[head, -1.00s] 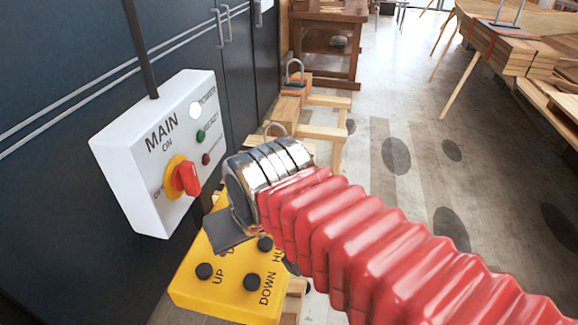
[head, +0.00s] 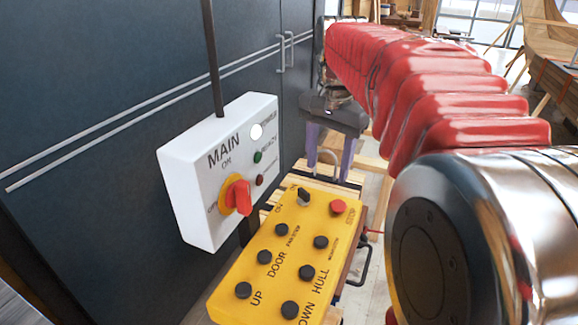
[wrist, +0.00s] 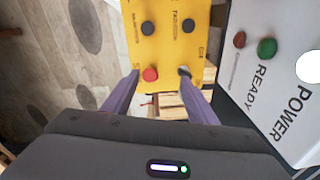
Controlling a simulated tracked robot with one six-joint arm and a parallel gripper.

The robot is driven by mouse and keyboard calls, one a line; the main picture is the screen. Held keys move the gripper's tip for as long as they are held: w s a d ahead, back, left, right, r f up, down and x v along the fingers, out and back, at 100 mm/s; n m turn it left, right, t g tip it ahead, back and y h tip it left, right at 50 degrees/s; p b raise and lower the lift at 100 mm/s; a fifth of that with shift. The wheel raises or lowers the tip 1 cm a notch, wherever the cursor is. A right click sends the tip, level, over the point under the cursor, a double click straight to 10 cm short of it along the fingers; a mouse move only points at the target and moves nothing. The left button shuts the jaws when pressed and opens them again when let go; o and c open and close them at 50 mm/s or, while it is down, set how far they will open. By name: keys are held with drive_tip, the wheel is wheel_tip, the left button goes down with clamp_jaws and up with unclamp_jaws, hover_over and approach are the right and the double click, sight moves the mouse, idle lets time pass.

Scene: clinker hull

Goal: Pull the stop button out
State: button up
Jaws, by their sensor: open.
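The red stop button (head: 338,206) is at the far right corner of the yellow control box (head: 228,290) in the head view. In the wrist view the stop button (wrist: 150,74) is near the box's lower edge, between the two fingers but beyond their tips as seen. My gripper (head: 334,178) has purple fingers pointing down, just behind the box's far end. In the wrist view my gripper (wrist: 160,73) is open and empty, its fingers spread apart. A black selector switch (head: 304,197) sits to the left of the stop button.
A white main switch box (head: 190,160) with a red rotary handle (head: 239,197) hangs left of the yellow box, close by. Several black push buttons cover the yellow box. Dark cabinet doors (head: 90,110) stand behind. Open floor (wrist: 45,75) shows at left in the wrist view.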

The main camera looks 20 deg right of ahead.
sight(338, 203)
drive_tip(key=w+d+m+g, duration=0.1)
drive_tip(key=w+d+m, duration=0.1)
drive_tip(key=d, duration=0.4)
drive_tip(key=shift+w+m, duration=0.2)
drive_tip(key=shift+m, duration=0.3)
drive_tip(key=shift+f, duration=0.1)
wheel_tip(338, 203, down, 14)
drive_tip(key=shift+r, duration=0.2)
drive_tip(key=shift+c, duration=0.4)
